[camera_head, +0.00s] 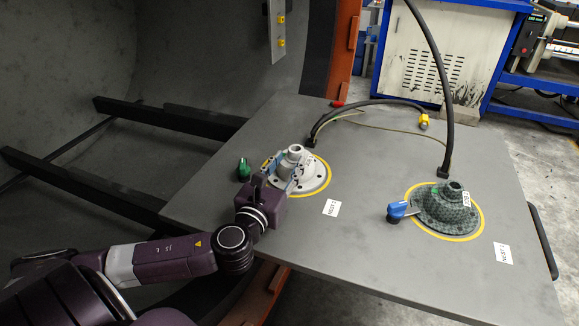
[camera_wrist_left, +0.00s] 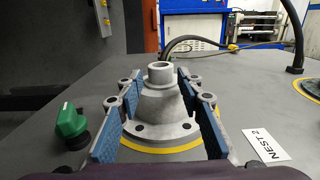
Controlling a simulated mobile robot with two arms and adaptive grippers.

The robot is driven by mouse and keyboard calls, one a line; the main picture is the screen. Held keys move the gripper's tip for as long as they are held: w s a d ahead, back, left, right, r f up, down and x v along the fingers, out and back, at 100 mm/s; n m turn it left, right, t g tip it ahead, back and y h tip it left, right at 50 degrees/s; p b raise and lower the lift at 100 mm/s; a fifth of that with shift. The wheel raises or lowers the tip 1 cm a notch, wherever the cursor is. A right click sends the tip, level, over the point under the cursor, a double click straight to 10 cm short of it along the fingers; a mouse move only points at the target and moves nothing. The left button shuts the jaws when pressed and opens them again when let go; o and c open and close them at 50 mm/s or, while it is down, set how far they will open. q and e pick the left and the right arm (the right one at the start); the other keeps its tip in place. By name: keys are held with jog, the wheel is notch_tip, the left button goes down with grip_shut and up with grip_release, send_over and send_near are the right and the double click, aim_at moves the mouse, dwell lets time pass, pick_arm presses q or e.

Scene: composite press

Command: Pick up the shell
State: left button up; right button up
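A light grey flanged, cone-shaped piece (camera_head: 312,176) stands upright inside a yellow ring, beside a "NEST 2" label. A dark grey, patterned piece of similar shape (camera_head: 446,209), with a small white tag, stands in another yellow ring at the right. I cannot tell for sure which is the shell. My left gripper (camera_head: 279,170) is at the light grey piece. In the left wrist view its blue-padded fingers (camera_wrist_left: 158,110) are spread on either side of the light grey cone (camera_wrist_left: 160,100), apparently without gripping it. My right gripper is not in view.
A green-handled valve (camera_head: 243,169) stands left of my left gripper. A blue-handled valve (camera_head: 398,210) stands beside the dark piece. Black hoses (camera_head: 441,85) and a yellow connector (camera_head: 424,121) are at the back of the grey table (camera_head: 370,265). The table's front is clear.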

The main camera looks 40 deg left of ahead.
pick_arm(q)
jog(key=b+x, duration=0.1)
jog(key=x, duration=0.8)
jog(key=shift+w+f, duration=0.1)
jog(key=shift+w, duration=0.25)
jog(key=shift+w+a, duration=0.1)
jog(key=shift+w, duration=0.4)
jog(key=c, duration=0.8)
grip_shut()
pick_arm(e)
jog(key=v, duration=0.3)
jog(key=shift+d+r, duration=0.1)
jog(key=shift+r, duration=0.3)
